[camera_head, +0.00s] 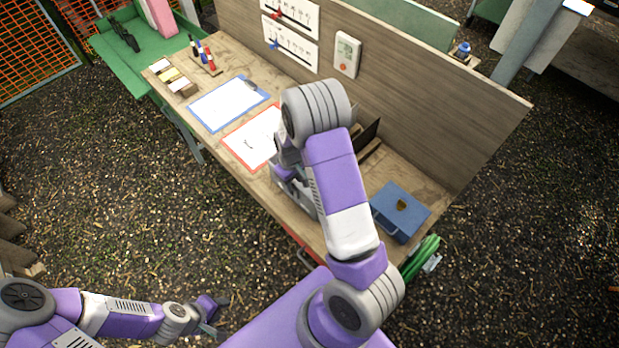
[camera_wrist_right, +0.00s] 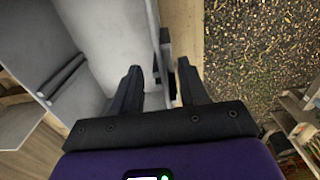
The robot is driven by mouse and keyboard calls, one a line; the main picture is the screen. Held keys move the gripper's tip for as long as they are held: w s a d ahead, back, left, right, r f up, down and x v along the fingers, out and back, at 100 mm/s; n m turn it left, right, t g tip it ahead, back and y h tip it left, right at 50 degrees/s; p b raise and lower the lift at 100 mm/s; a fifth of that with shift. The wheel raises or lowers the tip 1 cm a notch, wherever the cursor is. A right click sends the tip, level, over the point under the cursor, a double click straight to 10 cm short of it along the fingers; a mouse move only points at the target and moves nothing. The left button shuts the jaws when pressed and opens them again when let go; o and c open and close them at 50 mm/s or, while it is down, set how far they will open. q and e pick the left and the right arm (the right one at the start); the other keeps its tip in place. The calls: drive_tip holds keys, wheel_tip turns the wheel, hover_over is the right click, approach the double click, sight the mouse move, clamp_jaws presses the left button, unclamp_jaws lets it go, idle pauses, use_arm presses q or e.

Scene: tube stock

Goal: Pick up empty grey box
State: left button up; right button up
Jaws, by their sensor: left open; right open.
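The grey box (camera_head: 305,199) stands at the front edge of the wooden bench in the head view, largely hidden by my right arm. In the right wrist view, the light grey box (camera_wrist_right: 97,38) fills the upper left. The part of its inside that shows is bare, with a dark grey bar across it. My right gripper (camera_wrist_right: 160,78) is open, its fingers spread on either side of the box's right wall. I cannot tell whether they touch it. My left gripper (camera_head: 217,317) is open and empty, low over the ground in front of the bench.
A blue box (camera_head: 402,212) sits right of the grey box on the bench (camera_head: 213,150). A red-edged clipboard (camera_head: 247,142) and a blue clipboard (camera_head: 228,105) lie to the left. A wooden back panel (camera_head: 430,120) rises behind.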

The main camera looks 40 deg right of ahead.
drive_tip(key=f, duration=0.3)
drive_tip(key=shift+w, duration=0.35)
drive_tip(key=shift+s+r, duration=0.1)
drive_tip(key=shift+s, duration=0.05)
clamp_jaws()
